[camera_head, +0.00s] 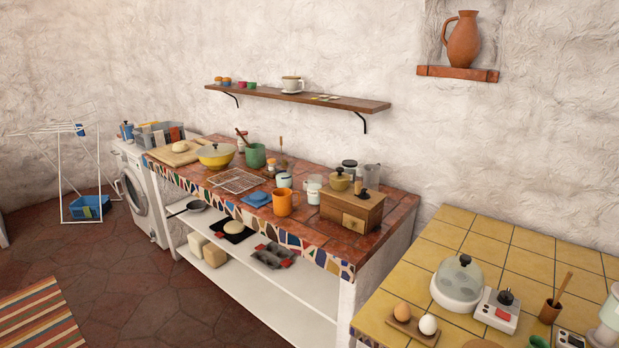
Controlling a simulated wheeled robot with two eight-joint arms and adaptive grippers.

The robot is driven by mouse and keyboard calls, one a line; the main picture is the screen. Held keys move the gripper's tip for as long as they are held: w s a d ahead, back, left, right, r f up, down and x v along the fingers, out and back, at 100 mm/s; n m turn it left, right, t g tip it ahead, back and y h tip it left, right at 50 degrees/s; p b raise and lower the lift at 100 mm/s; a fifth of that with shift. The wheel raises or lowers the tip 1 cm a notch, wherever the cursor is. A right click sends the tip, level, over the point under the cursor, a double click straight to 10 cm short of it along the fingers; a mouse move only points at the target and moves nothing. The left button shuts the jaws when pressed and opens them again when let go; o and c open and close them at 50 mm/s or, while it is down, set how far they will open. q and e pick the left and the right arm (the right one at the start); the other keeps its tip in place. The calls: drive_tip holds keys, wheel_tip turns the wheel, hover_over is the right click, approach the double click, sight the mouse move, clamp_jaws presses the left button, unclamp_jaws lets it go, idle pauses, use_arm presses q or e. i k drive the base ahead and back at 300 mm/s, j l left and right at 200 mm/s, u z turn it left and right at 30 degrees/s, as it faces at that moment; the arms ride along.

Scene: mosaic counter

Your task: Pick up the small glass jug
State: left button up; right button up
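A small clear, greyish vessel that looks like the glass jug (371,174) stands upright at the back right of the mosaic counter (330,240). A wooden box (352,207) with a dark knob stands in front of it and hides its lower part. A dark-lidded jar (349,167) is close to its left. A pale glass vessel (314,190) stands left of the wooden box; I cannot tell whether it has a spout. Neither of my grippers is in view.
An orange mug (283,202), wire rack (236,181), green pot (256,156) and yellow lidded bowl (215,155) crowd the counter. A wall shelf (300,97) hangs above. A yellow-tiled counter (450,235) stands at right. The floor (120,270) in front is mostly clear.

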sight(284, 172)
drive_tip(key=i+j+z, duration=0.3)
drive_tip(key=j, duration=0.3)
drive_tip(key=i+j+z, duration=0.15)
drive_tip(key=i+j, duration=0.15)
drive_tip(key=i+j+z, duration=0.1)
drive_tip(key=j, duration=0.35)
drive_tip(key=i, duration=0.05)
